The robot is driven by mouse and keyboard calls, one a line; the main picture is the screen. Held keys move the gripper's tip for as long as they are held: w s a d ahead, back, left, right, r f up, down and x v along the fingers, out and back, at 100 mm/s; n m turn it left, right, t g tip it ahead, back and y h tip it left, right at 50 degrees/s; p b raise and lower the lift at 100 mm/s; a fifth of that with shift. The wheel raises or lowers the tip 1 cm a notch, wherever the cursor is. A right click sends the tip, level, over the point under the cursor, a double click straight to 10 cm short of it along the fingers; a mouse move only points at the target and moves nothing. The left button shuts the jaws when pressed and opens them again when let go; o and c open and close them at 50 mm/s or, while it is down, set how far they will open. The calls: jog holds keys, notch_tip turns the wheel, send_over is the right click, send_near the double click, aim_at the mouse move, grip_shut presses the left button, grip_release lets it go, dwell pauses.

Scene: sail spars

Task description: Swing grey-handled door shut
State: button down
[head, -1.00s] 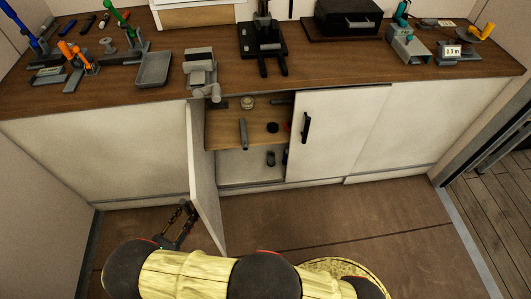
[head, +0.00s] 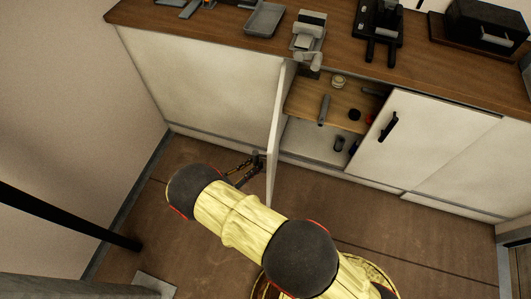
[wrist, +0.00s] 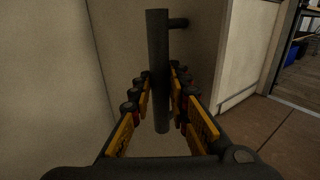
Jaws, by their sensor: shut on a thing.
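The white hinged cabinet door (head: 274,135) stands open, sticking out from the cabinet front and seen nearly edge-on in the head view. Its grey bar handle (wrist: 158,75) runs upright in the wrist view, with a short bracket at its top joining it to the door panel (wrist: 200,45). My gripper (wrist: 160,100) has its fingers on both sides of the handle and is shut on it. In the head view my gripper (head: 243,172) is at the left face of the door, small and dark, and the handle is hard to make out there.
The open compartment has a wooden shelf (head: 305,100) with several small items. A sliding door with a black handle (head: 389,126) is to its right. A worktop (head: 230,35) with tools lies above. Brown floor (head: 210,260) is clear around the door.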

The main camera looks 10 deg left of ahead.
jog(key=d+p, duration=0.2)
jog(key=d, duration=0.4)
jog(key=shift+d, duration=0.2)
jog(key=w+d+p, duration=0.2)
jog(key=d, duration=0.7)
dwell(0.6)
jog(key=shift+w+d, duration=0.1)
jog(key=w+d, duration=0.4)
jog(key=d, duration=0.4)
jog(key=shift+p, duration=0.45)
jog(key=shift+w, duration=0.1)
jog(key=s+d+x, duration=0.1)
jog(key=x, duration=0.8)
jog(key=shift+d, duration=0.25)
jog(key=shift+b, duration=0.3)
